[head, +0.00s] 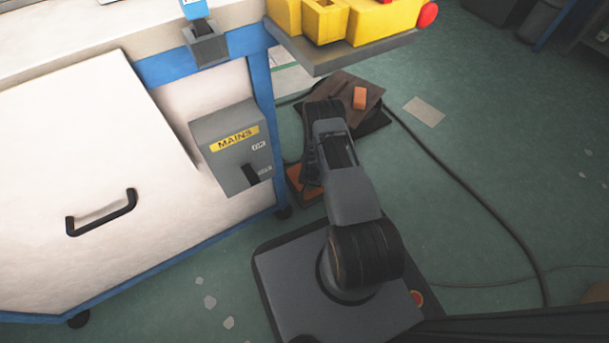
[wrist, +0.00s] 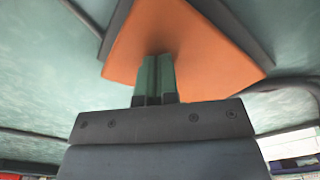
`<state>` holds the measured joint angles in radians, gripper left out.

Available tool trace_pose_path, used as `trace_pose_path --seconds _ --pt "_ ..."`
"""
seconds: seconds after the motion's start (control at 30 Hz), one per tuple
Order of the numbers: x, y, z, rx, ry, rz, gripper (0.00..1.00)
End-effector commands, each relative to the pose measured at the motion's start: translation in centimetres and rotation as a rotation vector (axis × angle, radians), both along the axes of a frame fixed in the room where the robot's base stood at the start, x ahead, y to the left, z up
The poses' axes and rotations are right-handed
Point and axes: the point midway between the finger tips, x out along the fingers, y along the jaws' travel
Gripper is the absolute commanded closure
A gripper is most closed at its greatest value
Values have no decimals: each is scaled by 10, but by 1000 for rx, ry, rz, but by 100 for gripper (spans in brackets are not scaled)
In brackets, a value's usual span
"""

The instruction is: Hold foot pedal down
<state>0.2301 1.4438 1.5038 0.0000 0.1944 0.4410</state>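The foot pedal (head: 311,193) is an orange plate on a dark base. It lies on the floor beside the cabinet in the head view, partly covered by my arm. In the wrist view its orange plate (wrist: 205,48) fills the upper middle, with a dark edge along its right side. My gripper (wrist: 156,60) has its two greenish fingers side by side, shut, with nothing seen between them. Its tips overlap the orange plate; whether they touch or press it cannot be told. In the head view my arm hides the gripper.
A grey mains box (head: 229,150) juts from the white cabinet (head: 95,150) on the left. A grey shelf (head: 350,52) with yellow bins overhangs the floor. Brown sheets (head: 345,92) with an orange block (head: 360,98) lie behind my arm. A cable (head: 465,185) crosses open floor on the right.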

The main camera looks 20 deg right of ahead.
Motion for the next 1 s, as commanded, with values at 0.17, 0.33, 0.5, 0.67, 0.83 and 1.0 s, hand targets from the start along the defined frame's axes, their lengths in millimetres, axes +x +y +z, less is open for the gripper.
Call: trace_pose_path --seconds 0.17,0.33,0.5,0.67,0.83,1.0 --pt "1 0 0 -1 -3 0 100" --pt "1 0 0 -1 -3 0 100" --pt "1 0 0 -1 -3 0 100" --pt "1 0 4 -1 -3 0 100" --pt "1 0 19 -1 -3 0 100" --pt "0 0 41 0 0 -1 100"
